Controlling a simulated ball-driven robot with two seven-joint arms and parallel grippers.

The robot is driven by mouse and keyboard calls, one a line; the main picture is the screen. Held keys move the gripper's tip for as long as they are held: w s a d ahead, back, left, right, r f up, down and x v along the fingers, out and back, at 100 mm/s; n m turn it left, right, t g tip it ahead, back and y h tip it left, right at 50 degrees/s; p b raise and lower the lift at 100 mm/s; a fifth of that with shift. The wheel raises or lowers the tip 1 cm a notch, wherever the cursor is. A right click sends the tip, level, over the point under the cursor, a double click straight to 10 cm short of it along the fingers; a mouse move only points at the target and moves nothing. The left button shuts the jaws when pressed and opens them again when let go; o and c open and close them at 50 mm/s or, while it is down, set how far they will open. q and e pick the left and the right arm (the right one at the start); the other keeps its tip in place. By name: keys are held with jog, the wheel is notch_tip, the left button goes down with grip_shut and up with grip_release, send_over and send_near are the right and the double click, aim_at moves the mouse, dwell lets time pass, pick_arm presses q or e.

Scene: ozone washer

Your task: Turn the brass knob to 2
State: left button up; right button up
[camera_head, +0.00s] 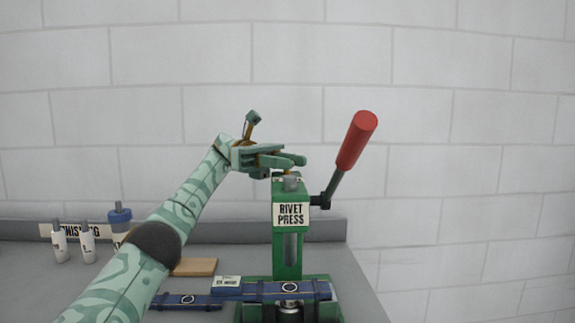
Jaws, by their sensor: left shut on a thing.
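A green rivet press (287,245) with a white "RIVET PRESS" label stands on the grey bench. A small brass-coloured bit, the brass knob (289,173), shows at the top of the press, just under my fingers. My left gripper (291,162) reaches in from the left, is at the top of the press and is shut on the knob, which its fingers mostly hide. I cannot read any numbers or pointer at the knob. My right gripper is not in view.
A lever with a red handle (357,140) rises at the press's right. Blue straps (188,301) and a small labelled box (226,282) lie in front, by a wooden block (195,267). White bottles (59,243) and a blue-capped one (120,218) stand at left.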

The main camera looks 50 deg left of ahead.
pick_arm(q)
jog(key=o, duration=0.9)
jog(key=shift+o, duration=0.2)
notch_tip(320, 180, up, 3)
jog(key=shift+p, duration=0.5)
jog(key=r, duration=0.1)
jog(key=s+d+r+p, duration=0.1)
jog(key=shift+s+d+r+p, duration=0.2)
jog(key=shift+s+r+p, duration=0.1)
jog(key=shift+r, duration=0.1)
jog(key=s+d+r+p, duration=0.2)
jog(key=s+d+r, duration=0.5)
jog(key=s, duration=0.2)
jog(key=shift+d, duration=0.35)
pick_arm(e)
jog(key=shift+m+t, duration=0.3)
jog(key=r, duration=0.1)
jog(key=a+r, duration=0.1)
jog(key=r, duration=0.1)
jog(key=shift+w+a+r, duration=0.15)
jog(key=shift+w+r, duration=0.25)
pick_arm(q)
jog(key=shift+r, duration=0.15)
